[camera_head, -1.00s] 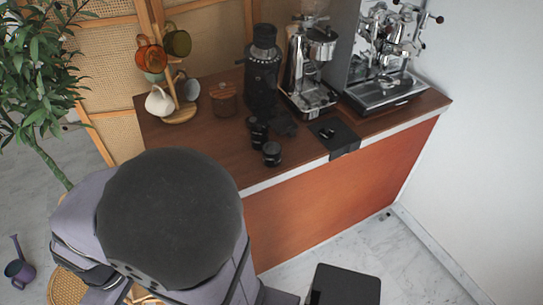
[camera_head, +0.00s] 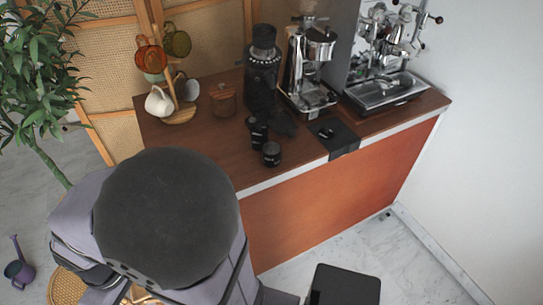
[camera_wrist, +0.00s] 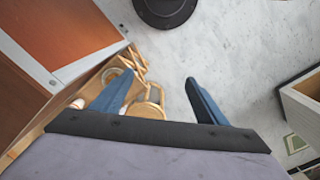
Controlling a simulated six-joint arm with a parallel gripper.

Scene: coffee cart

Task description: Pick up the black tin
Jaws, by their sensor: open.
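A small black tin (camera_head: 272,154) stands upright near the front edge of the wooden counter in the head view, with pale lettering on its side. A second dark container (camera_head: 258,132) stands just behind it, to the left; I cannot tell for certain which one is the task's tin. My gripper (camera_wrist: 157,90) shows in the wrist view with its two blue fingers wide apart and nothing between them. It points down at the floor beside the counter, away from the tin. In the head view my gripper is hidden behind my own arm.
The counter (camera_head: 205,143) also holds a black grinder (camera_head: 262,72), a wooden-lidded jar (camera_head: 223,100), a mug tree (camera_head: 181,115), a black mat (camera_head: 335,137) and espresso machines (camera_head: 385,92). The counter's front left is bare.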

